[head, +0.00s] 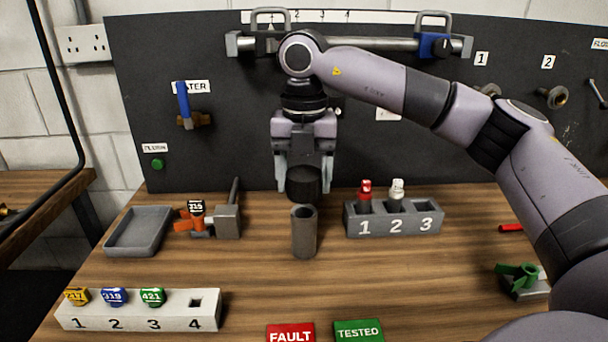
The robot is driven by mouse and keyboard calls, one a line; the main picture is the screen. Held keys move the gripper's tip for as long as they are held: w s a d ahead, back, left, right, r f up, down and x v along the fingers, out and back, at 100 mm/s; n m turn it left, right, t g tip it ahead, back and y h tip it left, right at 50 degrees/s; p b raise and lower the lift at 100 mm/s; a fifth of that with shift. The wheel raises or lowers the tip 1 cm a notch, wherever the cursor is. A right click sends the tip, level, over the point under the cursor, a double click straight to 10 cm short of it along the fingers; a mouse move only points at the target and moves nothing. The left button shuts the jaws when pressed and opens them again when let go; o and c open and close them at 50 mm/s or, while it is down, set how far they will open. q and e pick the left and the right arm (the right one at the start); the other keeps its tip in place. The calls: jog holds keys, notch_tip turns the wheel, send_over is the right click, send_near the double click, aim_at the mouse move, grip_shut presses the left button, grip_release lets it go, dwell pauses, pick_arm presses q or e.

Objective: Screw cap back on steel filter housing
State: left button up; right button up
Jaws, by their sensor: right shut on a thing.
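The steel filter housing (304,238) is a grey upright cylinder on the wooden bench, with its open top showing. My right gripper (304,172) points down above it and is shut on a dark round cap (303,184). The cap sits just over the housing's top, and a small gap appears to separate them. I cannot tell whether the cap is exactly centred over the opening. My left gripper is not in view.
A numbered grey block (395,218) with red and white bottles stands right of the housing. A grey tray (140,231) and a clamp with an orange handle (210,218) are on the left. A white numbered rack (138,310) and FAULT (290,333) and TESTED (358,331) blocks are in front.

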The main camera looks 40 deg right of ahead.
aim_at(304, 199)
jog(key=shift+f, duration=0.15)
dwell(0.5)
jog(key=shift+f+b, duration=0.55)
jog(key=shift+f, duration=0.2)
jog(key=shift+f, duration=0.3)
jog(key=shift+f+b, duration=0.35)
jog(key=shift+b, duration=0.05)
jog(key=shift+f+b, duration=0.3)
jog(key=shift+f, duration=0.5)
dwell(1.4)
jog(key=o, duration=1.1)
jog(key=shift+c, duration=0.9)
